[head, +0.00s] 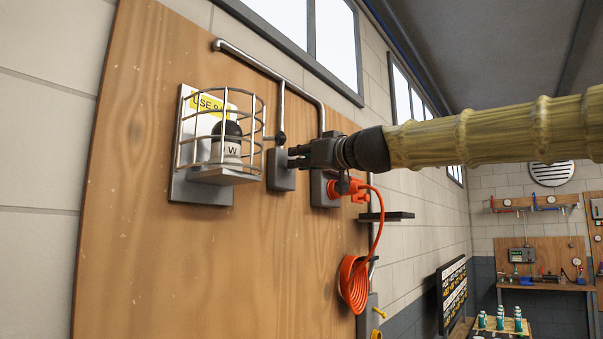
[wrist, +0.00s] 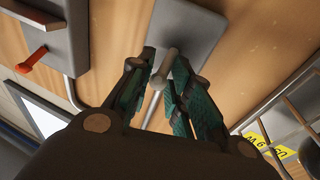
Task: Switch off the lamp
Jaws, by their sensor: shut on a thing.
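A grey switch box (head: 281,180) is mounted on the wooden wall panel. In the wrist view its grey plate (wrist: 190,38) carries a small pale switch lever (wrist: 165,68) with a rounded end. My gripper (head: 292,158) is at the right side of this box. In the wrist view my gripper (wrist: 168,85) has its two teal-padded fingers on either side of the lever, shut on it. The fingers hide part of the lever. I cannot tell which thing is the lamp, or whether it is lit.
A wire cage (head: 218,130) left of the switch holds a black-topped container (head: 227,143). A small dark shelf (head: 386,216) juts out beyond.

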